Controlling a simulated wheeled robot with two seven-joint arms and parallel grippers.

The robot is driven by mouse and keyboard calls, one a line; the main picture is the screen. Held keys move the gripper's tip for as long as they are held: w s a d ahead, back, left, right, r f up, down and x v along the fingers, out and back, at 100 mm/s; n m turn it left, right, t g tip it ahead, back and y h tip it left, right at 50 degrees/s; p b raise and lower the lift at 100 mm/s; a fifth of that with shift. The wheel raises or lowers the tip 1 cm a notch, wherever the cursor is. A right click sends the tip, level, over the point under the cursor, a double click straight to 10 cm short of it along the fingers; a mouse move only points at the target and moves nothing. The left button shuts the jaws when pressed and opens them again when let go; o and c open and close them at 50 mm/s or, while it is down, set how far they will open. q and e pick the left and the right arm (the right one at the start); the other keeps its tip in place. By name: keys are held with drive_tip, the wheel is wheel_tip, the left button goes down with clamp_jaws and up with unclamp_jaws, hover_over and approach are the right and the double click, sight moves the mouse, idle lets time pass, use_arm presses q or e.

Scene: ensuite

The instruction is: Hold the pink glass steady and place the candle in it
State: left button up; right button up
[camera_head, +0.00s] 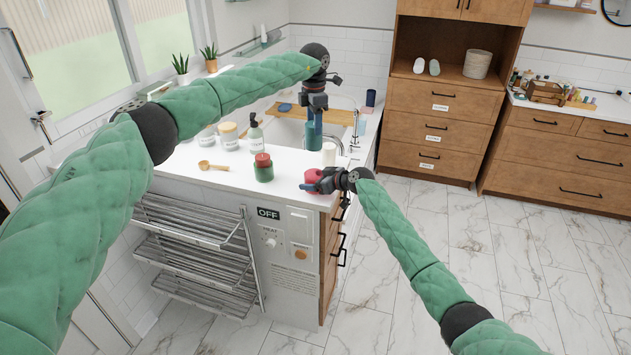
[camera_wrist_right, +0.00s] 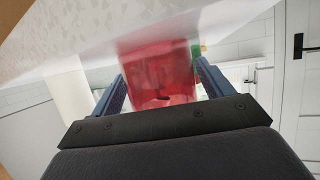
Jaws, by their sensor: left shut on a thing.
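The pink glass (camera_head: 312,177) stands on the white counter near its front right corner. My right gripper (camera_head: 322,182) is low beside it. In the right wrist view the pink glass (camera_wrist_right: 160,75) is between the two spread fingers of my right gripper (camera_wrist_right: 160,90); they look open around it, and contact is hard to tell. My left gripper (camera_head: 313,112) is higher and farther back, pointing down, shut on a teal cylinder, seemingly the candle (camera_head: 313,136). The candle is upright, behind the pink glass and apart from it. The left fingertips are hard to make out.
A red candle in a green jar (camera_head: 263,170) stands left of the pink glass. A cream cylinder (camera_head: 328,154) stands close behind it. The counter's front edge is close.

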drive_tip(key=c, duration=0.8)
use_arm(q)
wheel_tip(320, 180, down, 11)
drive_tip(key=shift+f, duration=0.2)
idle(1.0)
drive_tip(key=o, duration=1.2)
drive_tip(key=shift+c, duration=0.2)
wheel_tip(320, 180, up, 12)
drive_tip(key=shift+f, duration=0.1)
